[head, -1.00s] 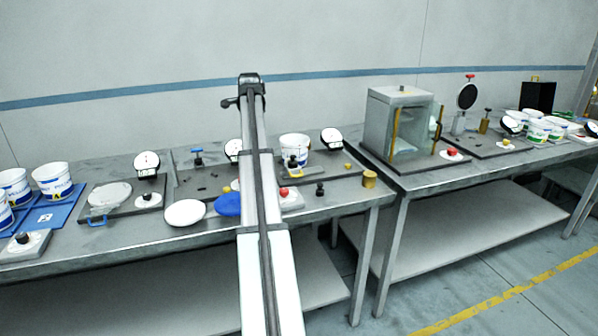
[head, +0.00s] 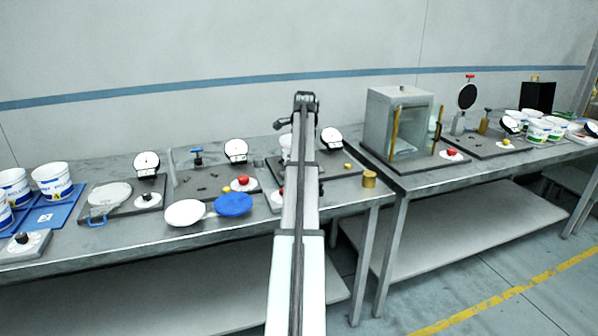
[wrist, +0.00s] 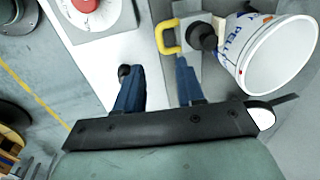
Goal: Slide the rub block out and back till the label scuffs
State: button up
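My gripper (wrist: 158,66) shows in the wrist view as two blue fingers held apart with nothing between them. They hang over a pale plate (wrist: 108,62). A yellow handle (wrist: 167,37) lies just beyond the fingertips, beside a black round knob (wrist: 201,37); this may be the rub block, but I cannot be sure. A white tub with printed lettering (wrist: 231,48) lies right of the knob; its label shows only in part. A small black knob (wrist: 124,70) is close by the left finger. In the head view my arm hides the gripper and most of this station.
A red button (wrist: 85,5) on a white disc is at the wrist view's upper left. In the head view, a blue disc (head: 233,204) and a white disc (head: 185,212) lie left of my arm. A glass-fronted cabinet (head: 400,125) stands right, past a brass cylinder (head: 369,179).

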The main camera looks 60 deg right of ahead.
jog(key=f, duration=0.5)
jog(key=w+d+f, duration=0.1)
jog(key=f, duration=0.2)
jog(key=shift+w+f, duration=0.1)
jog(key=shift+c, duration=0.3)
grip_shut()
